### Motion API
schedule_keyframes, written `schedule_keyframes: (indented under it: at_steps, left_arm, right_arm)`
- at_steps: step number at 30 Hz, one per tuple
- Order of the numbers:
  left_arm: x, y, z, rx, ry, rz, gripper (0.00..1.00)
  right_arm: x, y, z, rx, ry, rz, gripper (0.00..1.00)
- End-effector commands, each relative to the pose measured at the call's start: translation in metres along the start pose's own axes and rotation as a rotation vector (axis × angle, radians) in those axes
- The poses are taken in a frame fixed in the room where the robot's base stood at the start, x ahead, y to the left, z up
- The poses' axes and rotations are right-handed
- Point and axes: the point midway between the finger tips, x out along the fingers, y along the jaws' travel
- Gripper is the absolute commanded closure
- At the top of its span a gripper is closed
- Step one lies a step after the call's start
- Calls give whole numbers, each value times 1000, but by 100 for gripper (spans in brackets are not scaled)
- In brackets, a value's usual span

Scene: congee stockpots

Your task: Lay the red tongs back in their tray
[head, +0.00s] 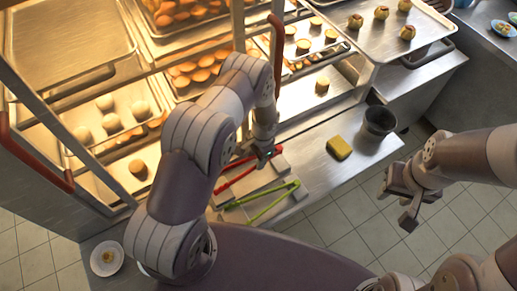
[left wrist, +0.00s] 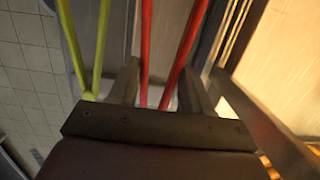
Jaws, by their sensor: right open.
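The red tongs (head: 236,182) lie over the steel counter beside the prep shelves, their two arms spreading to the left. My left gripper (head: 266,153) is at their joined right end, shut on them. In the left wrist view the red tongs (left wrist: 146,45) run between my two fingers. The green tongs (head: 270,208) lie in front of the red ones, and in the left wrist view the green tongs (left wrist: 83,50) are left of my fingers. A shallow grey tray (head: 262,180) shows beneath the red tongs. My right gripper (head: 404,200) is open and empty above the floor.
A yellow sponge (head: 338,147) and a dark pot (head: 379,122) stand on the counter to the right. Heated shelves with buns and pastries rise behind my left arm. A small white plate (head: 107,258) is at the lower left. The tiled floor is clear at the right.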

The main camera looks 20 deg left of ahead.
Motion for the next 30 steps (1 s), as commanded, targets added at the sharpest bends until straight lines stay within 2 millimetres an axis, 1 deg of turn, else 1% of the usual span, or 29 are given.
schedule_keyframes:
  at_steps: [1, 13, 17, 25, 26, 27, 28, 30]
  left_arm:
    - [11, 0, -2, 0, 0, 0, 55]
    - [63, 0, -10, -2, 3, -1, 55]
    - [70, 0, -11, -3, 3, -1, 55]
    - [69, 0, -11, -3, 2, 0, 55]
    - [69, 0, -11, -3, 3, 0, 45]
    - [69, 0, -11, -3, 2, 0, 32]
    - [69, 0, -11, -3, 2, 0, 22]
    - [69, 0, -11, -3, 2, 0, 21]
  right_arm:
    - [9, 0, 1, 0, 0, 0, 57]
    - [50, 0, 6, 0, 1, 0, 57]
    - [56, 0, 6, 0, 1, 0, 57]
    - [54, 0, 6, 0, 1, 0, 57]
    - [54, 0, 6, 0, 1, 0, 57]
    - [54, 0, 6, 0, 1, 0, 57]
    - [54, 0, 6, 0, 1, 0, 57]
    - [54, 0, 6, 0, 1, 0, 57]
